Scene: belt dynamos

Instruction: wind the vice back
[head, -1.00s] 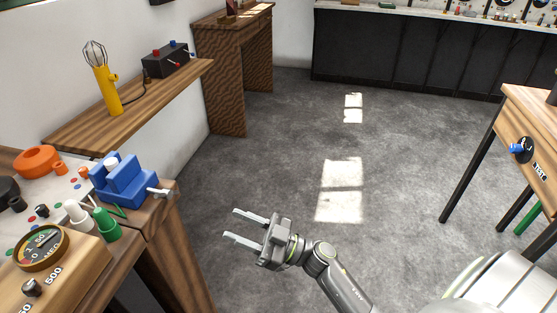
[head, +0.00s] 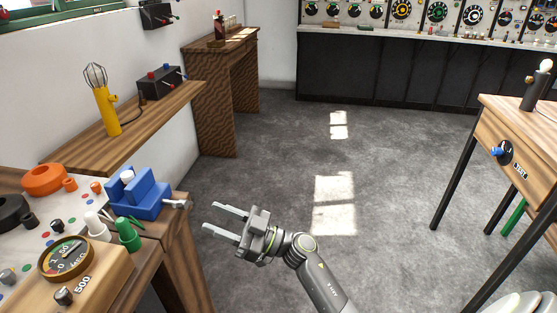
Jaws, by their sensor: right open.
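The blue vice (head: 139,194) sits at the right corner of the wooden bench at the left. Its pale metal handle (head: 176,204) sticks out to the right past the bench edge. A white round thing shows between or behind its jaws; I cannot tell if it is gripped. My right gripper (head: 218,219) is open and empty, over the floor to the right of the handle and apart from it. Its two fingers point left toward the vice. My left gripper is not in view.
A shelf (head: 130,122) with a yellow caged lamp (head: 107,110) is behind. A test table (head: 515,150) stands right. The floor between is clear.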

